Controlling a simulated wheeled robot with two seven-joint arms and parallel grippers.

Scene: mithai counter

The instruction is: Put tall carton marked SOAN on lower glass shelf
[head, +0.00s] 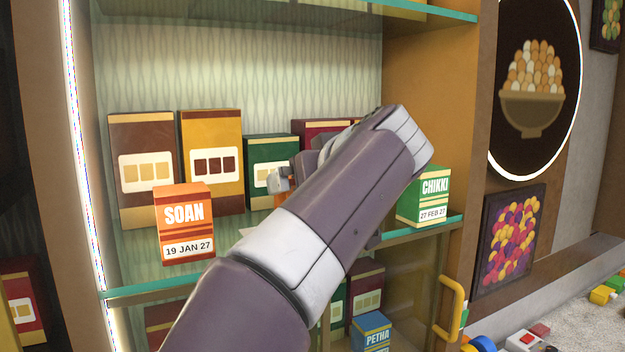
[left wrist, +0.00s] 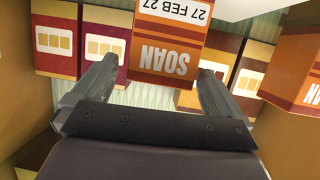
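An orange SOAN carton dated 27 FEB 27 (left wrist: 168,35) appears upside down in the left wrist view. My left gripper (left wrist: 157,72) has its two fingers spread to either side of the carton's top end, with a visible gap at the left finger. In the head view my forearm hides most of this gripper and carton; one finger and a small orange patch (head: 279,201) show. Another orange SOAN carton, dated 19 JAN 27 (head: 185,222), stands at the front left of the glass shelf (head: 140,290). My right gripper is not in view.
Brown (head: 143,140), yellow (head: 212,130) and green (head: 270,152) boxes stand along the back of this shelf. A green CHIKKI carton (head: 424,198) stands at its right front. Another glass shelf (head: 300,10) is above. A PETHA carton (head: 371,331) is below.

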